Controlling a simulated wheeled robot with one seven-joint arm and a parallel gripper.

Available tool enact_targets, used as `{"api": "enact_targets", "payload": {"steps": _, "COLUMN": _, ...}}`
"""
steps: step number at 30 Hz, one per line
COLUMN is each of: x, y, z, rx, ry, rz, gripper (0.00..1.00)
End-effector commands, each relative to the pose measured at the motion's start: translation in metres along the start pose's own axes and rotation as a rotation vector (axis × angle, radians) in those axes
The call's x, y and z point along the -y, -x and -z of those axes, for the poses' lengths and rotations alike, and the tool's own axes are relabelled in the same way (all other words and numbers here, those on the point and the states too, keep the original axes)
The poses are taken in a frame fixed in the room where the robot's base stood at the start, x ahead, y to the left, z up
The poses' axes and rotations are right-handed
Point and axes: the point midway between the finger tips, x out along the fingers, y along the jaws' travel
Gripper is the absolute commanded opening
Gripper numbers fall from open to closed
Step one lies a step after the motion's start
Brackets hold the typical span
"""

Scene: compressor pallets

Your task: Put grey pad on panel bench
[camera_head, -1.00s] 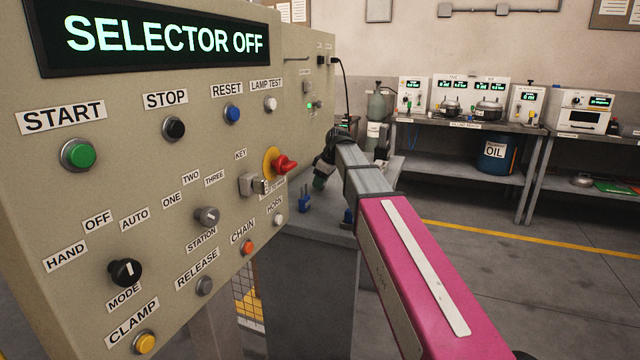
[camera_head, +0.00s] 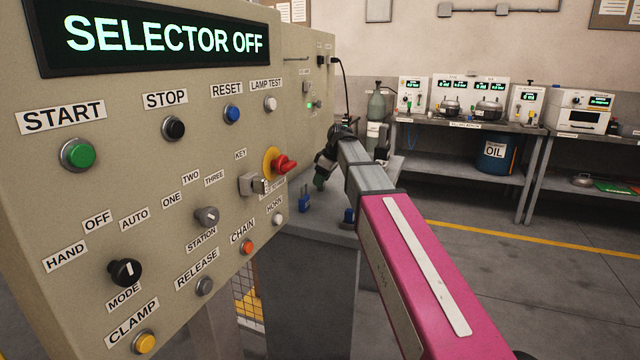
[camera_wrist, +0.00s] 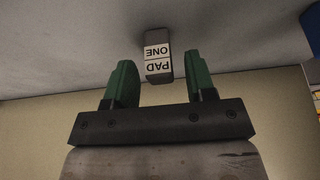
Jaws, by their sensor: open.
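The grey pad (camera_wrist: 158,35) is a small block with a white label reading "PAD ONE", upside down in the wrist view. It is on the grey top of the panel bench (camera_wrist: 60,50). My gripper (camera_wrist: 160,70) is open, with one green finger on each side of the pad's near end. Gaps show between the pad and both fingers, so it is not gripped. In the head view my gripper (camera_head: 320,181) is low over the bench top (camera_head: 318,232), beside the control panel. The pad cannot be made out there.
The control panel (camera_head: 215,130) with buttons and knobs rises close on the left. Blue padlocks (camera_head: 305,203) (camera_head: 348,216) are on the bench near my gripper. A work table (camera_head: 460,127) with instruments stands behind, an oil drum (camera_head: 495,153) on its shelf. Floor at right is clear.

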Motion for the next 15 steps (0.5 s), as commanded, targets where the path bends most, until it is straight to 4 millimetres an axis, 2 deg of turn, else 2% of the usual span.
{"api": "enact_targets", "payload": {"steps": 9, "x": 0.000, "y": 0.063, "z": 0.000, "rx": -0.001, "ry": 0.000, "rz": -0.002, "gripper": 0.50}}
{"api": "enact_targets", "payload": {"steps": 15, "x": 0.000, "y": 0.090, "z": 0.000, "rx": -0.001, "ry": 0.000, "rz": -0.001, "gripper": 0.50}}
